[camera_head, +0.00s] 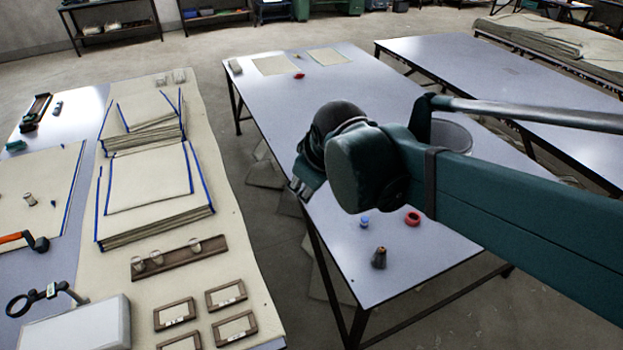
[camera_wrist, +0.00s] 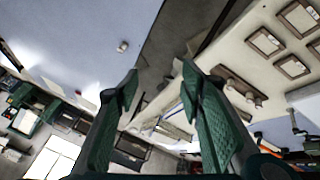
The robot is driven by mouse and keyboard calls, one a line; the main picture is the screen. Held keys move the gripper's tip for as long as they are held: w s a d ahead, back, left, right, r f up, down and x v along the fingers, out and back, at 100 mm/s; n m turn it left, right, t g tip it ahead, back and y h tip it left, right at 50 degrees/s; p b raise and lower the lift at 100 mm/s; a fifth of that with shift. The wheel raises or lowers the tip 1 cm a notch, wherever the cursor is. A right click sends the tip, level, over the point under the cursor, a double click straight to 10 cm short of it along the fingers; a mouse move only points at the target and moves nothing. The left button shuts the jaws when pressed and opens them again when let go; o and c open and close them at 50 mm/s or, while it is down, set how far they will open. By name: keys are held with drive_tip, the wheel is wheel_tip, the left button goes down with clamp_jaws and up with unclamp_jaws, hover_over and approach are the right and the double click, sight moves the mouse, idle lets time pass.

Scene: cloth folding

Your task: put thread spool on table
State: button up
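Three cream thread spools stand on or at a long wooden rack on the left table: a left one (camera_head: 138,264), a middle one (camera_head: 157,257) and a right one (camera_head: 195,246). The rack (camera_head: 218,248) also shows in the wrist view (camera_wrist: 229,78). Another small spool-like piece (camera_head: 28,198) lies at far left. The middle table (camera_head: 262,100) has a pale surface. A small pale cylinder (camera_wrist: 122,46) sits on it near the edge in the wrist view; I cannot tell whether it is a spool. My gripper (camera_head: 303,188) is above that table's left edge, fingers apart and empty (camera_wrist: 162,84).
A blue item (camera_head: 364,221), a red ring (camera_head: 412,218) and a dark cone (camera_head: 379,258) stand on the middle table's near part. Cloth stacks (camera_head: 150,195) and wooden frames (camera_head: 174,314) cover much of the left table. A floor gap separates the tables.

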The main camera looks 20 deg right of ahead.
drive_tip(key=w+d+f+n+g, duration=0.1)
drive_tip(key=w+d+f+n, duration=0.2)
drive_tip(key=w, duration=0.4)
drive_tip(key=w+d+f+n+h, duration=0.1)
drive_tip(key=w+d+f+n, duration=0.1)
drive_tip(key=w+n, duration=0.35)
drive_tip(key=w+d+f+n+g, duration=0.1)
drive_tip(key=w+d+f+n, duration=0.15)
drive_tip(key=w, duration=0.55)
drive_tip(key=w+d+f+n, duration=0.3)
drive_tip(key=w+f+n, duration=0.1)
drive_tip(key=w+f, duration=0.3)
drive_tip(key=w+d+f+n+g+h, duration=0.1)
drive_tip(key=w+d+f+n, duration=0.3)
drive_tip(key=w+f, duration=0.3)
drive_tip(key=shift+w+f+n+g+h+b, duration=0.15)
drive_tip(key=shift+f+n+g+h+b, duration=0.45)
drive_tip(key=shift+f, duration=1.85)
drive_tip(key=shift+d+t+y, duration=0.1)
drive_tip(key=shift+t+y, duration=0.2)
drive_tip(key=shift+t, duration=0.1)
drive_tip(key=shift+x, duration=1.3)
drive_tip(key=shift+f, duration=0.1)
drive_tip(key=shift+b+x, duration=0.85)
drive_tip(key=shift+x, duration=1.65)
